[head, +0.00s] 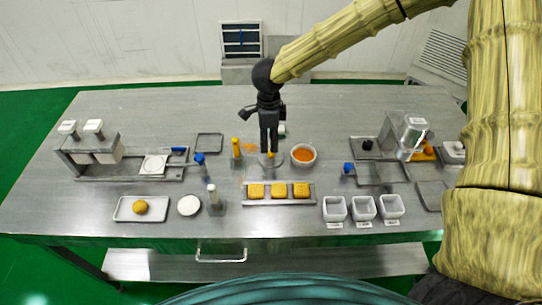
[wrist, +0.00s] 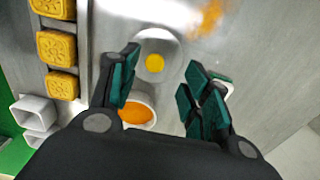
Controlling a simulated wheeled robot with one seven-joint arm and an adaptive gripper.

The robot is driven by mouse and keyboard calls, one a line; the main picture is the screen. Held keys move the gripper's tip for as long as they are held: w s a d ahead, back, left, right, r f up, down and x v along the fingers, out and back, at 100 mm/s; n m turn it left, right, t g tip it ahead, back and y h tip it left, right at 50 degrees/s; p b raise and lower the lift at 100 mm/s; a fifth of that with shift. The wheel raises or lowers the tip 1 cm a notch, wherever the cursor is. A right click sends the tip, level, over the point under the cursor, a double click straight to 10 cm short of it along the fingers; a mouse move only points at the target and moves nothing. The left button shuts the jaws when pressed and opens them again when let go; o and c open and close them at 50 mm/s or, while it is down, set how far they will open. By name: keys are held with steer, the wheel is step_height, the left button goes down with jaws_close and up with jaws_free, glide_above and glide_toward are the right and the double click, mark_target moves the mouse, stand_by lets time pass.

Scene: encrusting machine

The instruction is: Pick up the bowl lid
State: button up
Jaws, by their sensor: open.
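The bowl lid looks like a clear round disc with a yellow knob (wrist: 155,63). It lies on the steel table beside the bowl, and it also shows under my gripper in the head view (head: 271,163). My gripper (head: 269,150) points down over the lid. In the wrist view its dark green fingers (wrist: 164,61) are spread apart, with the knob between them in the picture and nothing held. I cannot tell the exact height gap. The white bowl (head: 303,155) of orange filling stands just right of the lid, and it is partly hidden by a finger in the wrist view (wrist: 137,111).
A tray (head: 279,202) with three yellow moulded cakes lies in front. A yellow-capped bottle (head: 236,150) stands left of the lid. An orange smear (wrist: 208,17) marks the table. A small white object (head: 282,129) lies behind. White tubs (head: 363,207) stand front right.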

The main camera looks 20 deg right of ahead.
mark_target(271, 155)
steer(key=shift+s+d+f, duration=0.1)
steer(key=shift+s+f, duration=0.1)
steer(key=shift+f, duration=0.3)
steer(key=shift+s+d+f+p, duration=0.15)
steer(key=shift+f+p, duration=0.6)
steer(key=shift+f, duration=1.4)
steer(key=c, duration=1)
